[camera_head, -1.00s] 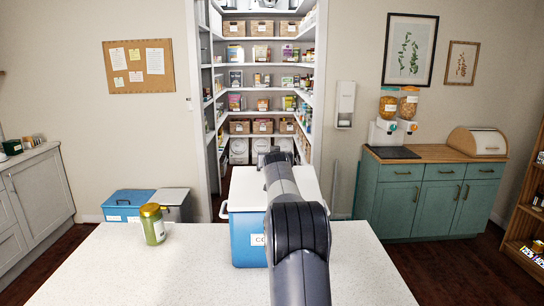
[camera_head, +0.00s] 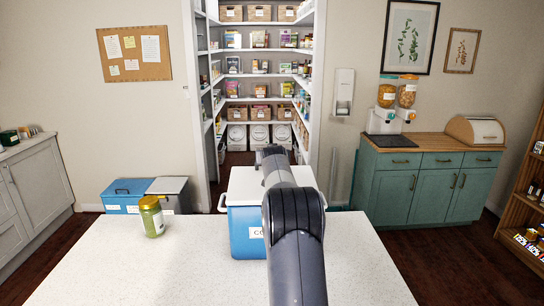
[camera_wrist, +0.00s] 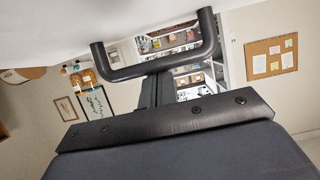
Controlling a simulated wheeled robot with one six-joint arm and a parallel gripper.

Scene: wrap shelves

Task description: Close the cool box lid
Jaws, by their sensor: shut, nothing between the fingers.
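The blue cool box (camera_head: 244,232) stands on the counter, partly behind my arm. Its white lid (camera_head: 242,183) lies over the top, looking level; I cannot tell if it is fully seated. In the head view my gripper (camera_head: 270,152) is at the lid's far side, small and mostly hidden by my arm. In the wrist view my gripper (camera_wrist: 160,88) shows shut and empty, with a dark U-shaped bar at its end; I cannot tell whether this bar belongs to the lid. A white surface fills the upper left there.
A green jar with a yellow lid (camera_head: 152,216) stands on the pale counter (camera_head: 110,270), left of the cool box. The counter's left part is clear. Pantry shelves (camera_head: 262,100) lie beyond, with a teal cabinet (camera_head: 430,190) at right and a blue bin (camera_head: 125,195) at left.

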